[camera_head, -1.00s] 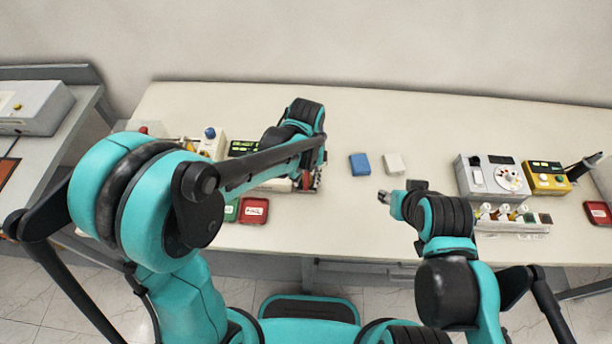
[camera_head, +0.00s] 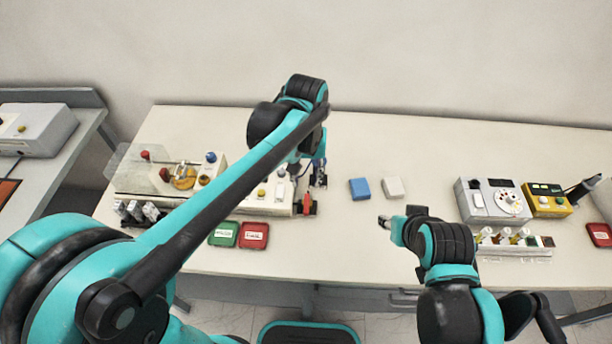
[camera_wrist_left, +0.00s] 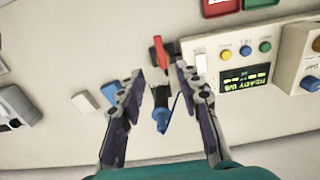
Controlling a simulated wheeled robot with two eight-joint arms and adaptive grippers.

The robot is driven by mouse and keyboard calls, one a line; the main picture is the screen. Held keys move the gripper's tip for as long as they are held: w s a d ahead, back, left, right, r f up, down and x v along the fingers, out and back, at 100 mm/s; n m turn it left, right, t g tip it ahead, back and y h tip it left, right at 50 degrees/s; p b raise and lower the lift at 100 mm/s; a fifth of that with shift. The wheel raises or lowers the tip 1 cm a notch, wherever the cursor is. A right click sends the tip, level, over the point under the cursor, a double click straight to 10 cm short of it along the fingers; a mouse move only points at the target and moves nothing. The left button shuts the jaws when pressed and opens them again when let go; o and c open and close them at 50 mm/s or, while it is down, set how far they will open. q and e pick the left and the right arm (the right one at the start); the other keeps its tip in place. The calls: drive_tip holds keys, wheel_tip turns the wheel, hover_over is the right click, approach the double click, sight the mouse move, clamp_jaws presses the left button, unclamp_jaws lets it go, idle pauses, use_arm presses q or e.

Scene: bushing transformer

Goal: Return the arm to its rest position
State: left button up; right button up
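My left arm reaches across the table from the left. Its gripper (camera_head: 312,178) hangs over the right end of the white test unit (camera_head: 265,207). In the left wrist view the two fingers (camera_wrist_left: 160,100) are spread apart. A red connector (camera_wrist_left: 161,53) and a blue connector (camera_wrist_left: 160,118) show in the gap between them, not visibly clamped. The unit's lit display (camera_wrist_left: 245,80) is to the right of the fingers. My right arm is bent at the table's front, its gripper tip (camera_head: 385,222) small and pointing left; its opening cannot be made out.
A blue block (camera_head: 359,188) and a white block (camera_head: 393,187) lie right of the left gripper. A grey dial meter (camera_head: 492,200) and a yellow box (camera_head: 547,200) stand at the right. Green (camera_head: 224,233) and red trays (camera_head: 254,235) lie at the front. The table's back centre is clear.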

idle(0.3)
use_arm(q)
drive_tip(key=s+a+f+t+b, duration=0.3)
drive_tip(key=s+a+f, duration=0.1)
drive_tip(key=a, duration=0.3)
drive_tip(key=s+a+f+t+b, duration=0.3)
drive_tip(key=s+a+t+b, duration=0.1)
drive_tip(key=s+a, duration=0.2)
drive_tip(key=shift+s+a+f, duration=0.2)
drive_tip(key=shift+a+f, duration=0.2)
drive_tip(key=shift+a, duration=0.35)
